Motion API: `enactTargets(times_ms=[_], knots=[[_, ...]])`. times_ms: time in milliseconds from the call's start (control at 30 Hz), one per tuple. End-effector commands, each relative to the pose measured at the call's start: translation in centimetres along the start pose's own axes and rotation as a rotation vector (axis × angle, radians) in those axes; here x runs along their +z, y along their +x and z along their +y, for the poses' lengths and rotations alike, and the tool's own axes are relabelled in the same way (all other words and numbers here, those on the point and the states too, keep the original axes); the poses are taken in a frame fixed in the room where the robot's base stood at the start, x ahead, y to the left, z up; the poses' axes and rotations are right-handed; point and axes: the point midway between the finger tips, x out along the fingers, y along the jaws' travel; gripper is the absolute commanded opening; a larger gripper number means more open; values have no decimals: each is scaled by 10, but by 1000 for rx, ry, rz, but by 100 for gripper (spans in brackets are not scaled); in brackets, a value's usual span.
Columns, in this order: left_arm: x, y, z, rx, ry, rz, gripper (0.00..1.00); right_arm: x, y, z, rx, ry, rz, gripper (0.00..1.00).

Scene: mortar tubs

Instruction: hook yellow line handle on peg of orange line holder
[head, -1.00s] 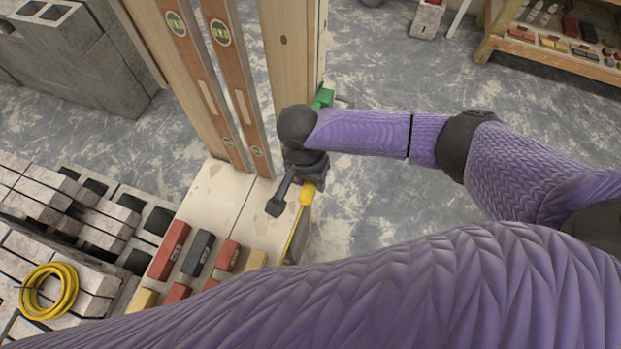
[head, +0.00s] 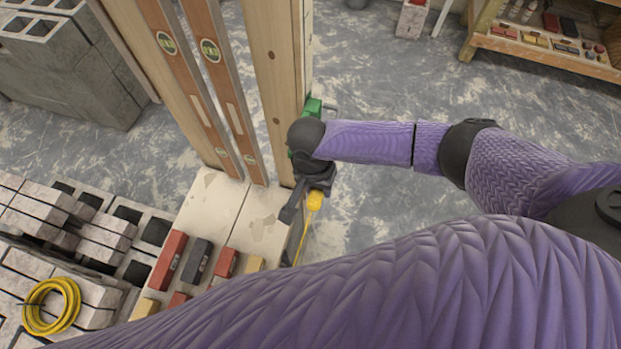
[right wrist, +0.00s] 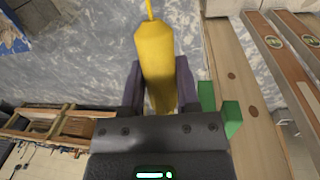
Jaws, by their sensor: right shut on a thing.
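The yellow line handle (head: 315,201) is in my right gripper (head: 308,200), beside the near right edge of the board. In the right wrist view the handle (right wrist: 156,60) stands between the two dark fingers of the right gripper (right wrist: 160,85), with a thin yellow line running from its far end. A green holder (head: 313,106) is on the wooden post, partly hidden behind my right wrist. Its green parts also show in the right wrist view (right wrist: 232,118), right of the fingers and apart from the handle. I cannot make out an orange holder or its peg. My left gripper is out of view.
Two levels (head: 221,80) lean beside the wooden post (head: 276,60). Red, dark and tan blocks (head: 198,262) lie on the board (head: 215,205). Grey blocks and a yellow hose coil (head: 50,305) are at left. Open floor (head: 385,75) lies right of the post.

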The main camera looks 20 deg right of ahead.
Motion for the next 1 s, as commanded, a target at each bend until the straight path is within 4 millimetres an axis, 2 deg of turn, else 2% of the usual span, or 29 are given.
enactTargets(times_ms=[1000], knots=[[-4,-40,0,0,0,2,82,-2,5,56,1,1,-1,0]])
